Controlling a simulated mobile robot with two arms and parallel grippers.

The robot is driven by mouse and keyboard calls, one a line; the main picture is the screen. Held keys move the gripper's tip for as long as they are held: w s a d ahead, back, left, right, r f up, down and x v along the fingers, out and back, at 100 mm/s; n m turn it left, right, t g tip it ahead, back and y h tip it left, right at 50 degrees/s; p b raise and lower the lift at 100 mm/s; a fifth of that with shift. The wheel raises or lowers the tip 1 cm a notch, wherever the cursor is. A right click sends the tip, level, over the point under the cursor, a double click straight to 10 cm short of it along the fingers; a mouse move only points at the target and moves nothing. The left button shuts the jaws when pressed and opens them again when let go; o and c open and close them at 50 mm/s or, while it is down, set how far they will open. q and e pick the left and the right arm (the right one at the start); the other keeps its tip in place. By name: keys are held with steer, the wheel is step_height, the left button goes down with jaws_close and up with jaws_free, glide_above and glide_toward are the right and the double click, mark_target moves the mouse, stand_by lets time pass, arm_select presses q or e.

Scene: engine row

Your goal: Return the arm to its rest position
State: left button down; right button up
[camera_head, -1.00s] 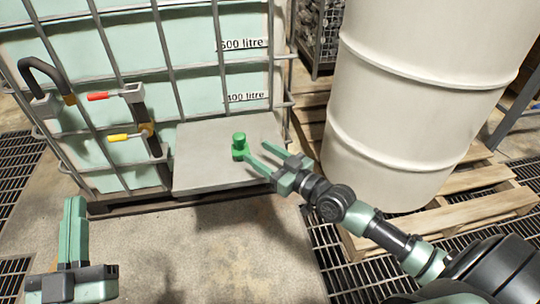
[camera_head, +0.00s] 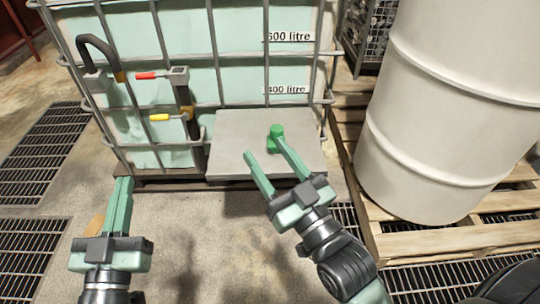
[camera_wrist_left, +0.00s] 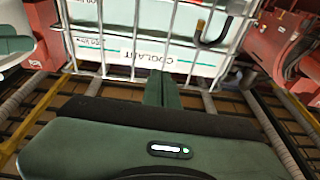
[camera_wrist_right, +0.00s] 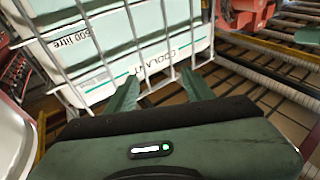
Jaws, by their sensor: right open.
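My right gripper (camera_head: 264,152) is open over the grey slab in front of the tank, with its two fingers spread. In the right wrist view its fingers (camera_wrist_right: 158,86) are apart with nothing between them. A small bright green knob-like thing (camera_head: 277,131) is on the slab, at the tip of the right finger in the head view; I cannot tell whether they touch. My left gripper (camera_head: 122,182) is at the lower left over the floor, its fingers together and nothing visible in them. The left wrist view also shows its fingers (camera_wrist_left: 162,76) closed together.
The caged coolant tank (camera_head: 235,75) stands ahead, with the grey slab (camera_head: 235,150) at its front. Red (camera_head: 150,75) and yellow (camera_head: 168,117) handles and a black hose (camera_head: 98,42) are at its left. A drum (camera_head: 440,110) stands on a wooden pallet (camera_head: 420,240) at the right.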

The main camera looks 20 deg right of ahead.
steer(key=shift+f, duration=0.1)
